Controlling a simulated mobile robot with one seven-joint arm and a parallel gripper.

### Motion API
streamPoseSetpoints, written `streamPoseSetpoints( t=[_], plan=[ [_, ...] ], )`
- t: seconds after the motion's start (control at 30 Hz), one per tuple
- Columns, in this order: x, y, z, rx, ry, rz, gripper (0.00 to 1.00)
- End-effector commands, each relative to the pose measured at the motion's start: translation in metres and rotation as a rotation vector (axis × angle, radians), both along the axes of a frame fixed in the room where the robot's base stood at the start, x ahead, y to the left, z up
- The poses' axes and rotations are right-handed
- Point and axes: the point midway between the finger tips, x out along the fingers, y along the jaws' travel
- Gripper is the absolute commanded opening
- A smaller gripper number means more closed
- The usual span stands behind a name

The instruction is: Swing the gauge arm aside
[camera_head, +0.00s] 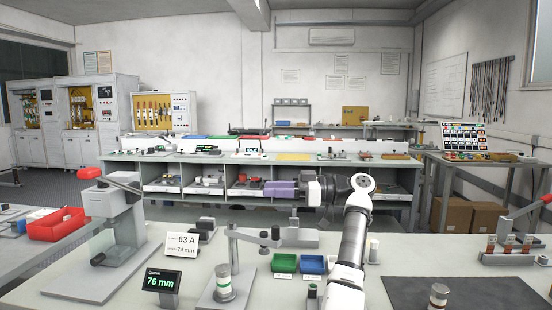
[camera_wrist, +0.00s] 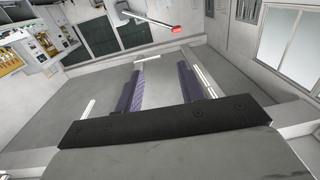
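The gauge arm (camera_head: 258,235) is a grey horizontal bar reaching right from an upright post on a flat base plate, on the near bench. A pale cylindrical fuse (camera_head: 223,283) with a green band stands upright on that plate, below the bar's left end. My gripper (camera_head: 268,188) is above and behind the gauge arm, apart from it, with purple fingers pointing left. In the wrist view, the gripper (camera_wrist: 161,78) has its two fingers spread with nothing between them. The gauge arm cannot be made out in the wrist view.
A display (camera_head: 163,281) reads 76 mm, beside a card (camera_head: 181,246) reading 63 A, 74 mm. A lever press (camera_head: 118,215) with a red knob stands left. Green (camera_head: 284,263) and blue (camera_head: 313,264) bins sit right of the gauge. A dark mat (camera_head: 465,292) lies at right.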

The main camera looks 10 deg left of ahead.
Motion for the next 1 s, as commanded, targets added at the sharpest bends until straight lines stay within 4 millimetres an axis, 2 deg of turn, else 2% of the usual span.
streamPoseSetpoints(
  t=[0.03,0.2,0.4,0.63,0.9,1.0],
  plan=[
    [0.0,0.0,0.014,0.001,-0.003,0.0,0.39],
    [0.0,0.0,0.051,0.001,-0.002,0.0,0.39],
    [0.0,0.0,0.079,0.0,0.0,0.0,0.39],
    [0.0,0.0,0.088,0.0,0.001,0.0,0.39],
    [0.0,0.0,0.088,0.0,0.0,-0.001,0.39],
    [0.005,0.006,0.083,-0.012,0.005,-0.028,0.39]
  ],
)
